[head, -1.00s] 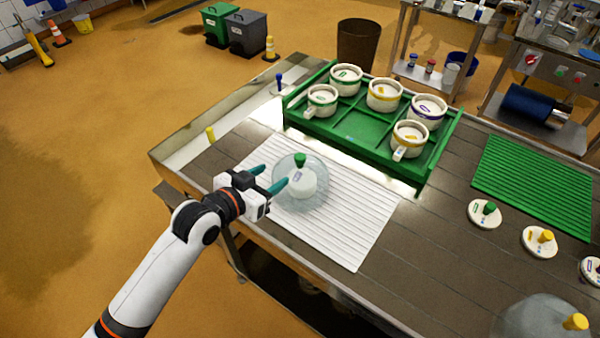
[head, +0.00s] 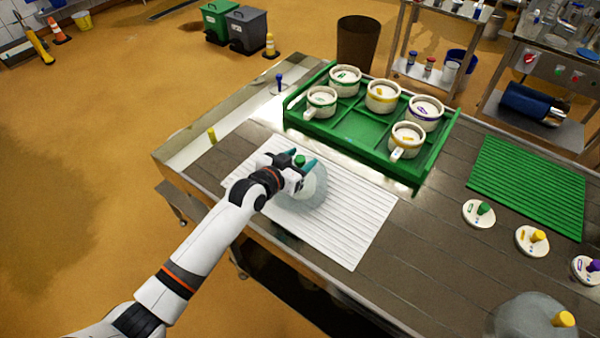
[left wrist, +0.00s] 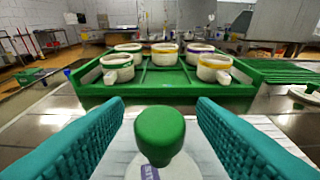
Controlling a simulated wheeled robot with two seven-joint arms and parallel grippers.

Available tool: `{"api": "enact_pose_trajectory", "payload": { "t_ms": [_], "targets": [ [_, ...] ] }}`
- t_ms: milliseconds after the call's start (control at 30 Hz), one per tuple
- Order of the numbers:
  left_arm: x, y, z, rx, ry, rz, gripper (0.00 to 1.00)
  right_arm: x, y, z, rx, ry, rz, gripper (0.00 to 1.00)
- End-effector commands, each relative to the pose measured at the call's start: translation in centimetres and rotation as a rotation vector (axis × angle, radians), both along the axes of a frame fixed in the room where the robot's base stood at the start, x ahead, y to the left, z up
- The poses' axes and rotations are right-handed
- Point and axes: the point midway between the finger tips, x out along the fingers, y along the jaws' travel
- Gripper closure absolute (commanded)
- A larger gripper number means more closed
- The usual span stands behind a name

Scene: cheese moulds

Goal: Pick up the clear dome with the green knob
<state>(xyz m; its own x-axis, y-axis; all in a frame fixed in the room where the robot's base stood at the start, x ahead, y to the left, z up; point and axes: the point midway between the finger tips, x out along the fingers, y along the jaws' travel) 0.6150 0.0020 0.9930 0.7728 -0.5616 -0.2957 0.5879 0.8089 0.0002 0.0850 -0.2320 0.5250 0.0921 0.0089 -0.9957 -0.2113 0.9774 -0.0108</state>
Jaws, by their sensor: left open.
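The clear dome (head: 316,190) with the green knob (head: 300,160) stands on the white ribbed mat (head: 352,228). My left gripper (head: 301,164) is open, with its teal fingers on either side of the green knob. In the left wrist view the green knob (left wrist: 160,134) stands between the two open fingers, with a gap on each side. A white round piece with a purple mark lies below the knob. The arm and gripper hide part of the dome in the head view. My right gripper is not in view.
A green tray (head: 432,160) holding several white moulds stands behind the mat. Lids with green, yellow and purple knobs lie at the right, near a green ribbed mat (head: 527,190). Another clear dome with a yellow knob (head: 563,319) stands at the bottom right.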

Motion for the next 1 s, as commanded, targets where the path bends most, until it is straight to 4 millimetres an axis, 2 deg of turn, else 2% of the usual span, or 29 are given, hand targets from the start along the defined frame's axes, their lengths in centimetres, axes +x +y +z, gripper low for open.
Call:
{"api": "enact_pose_trajectory", "payload": {
  "t_ms": [300, 600, 1000],
  "targets": [
    [0.3, -0.22, -0.19, 0.0, 0.0, 0.0, 0.5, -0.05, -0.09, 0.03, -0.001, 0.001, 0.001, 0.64],
    [0.3, -0.2, -0.19, 0.001, 0.001, 0.0, 0.99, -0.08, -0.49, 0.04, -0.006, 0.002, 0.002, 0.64],
    [0.32, -0.24, 0.45, -0.001, -0.002, 0.0, 1.0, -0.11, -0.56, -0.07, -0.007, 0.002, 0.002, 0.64]
  ]
}}
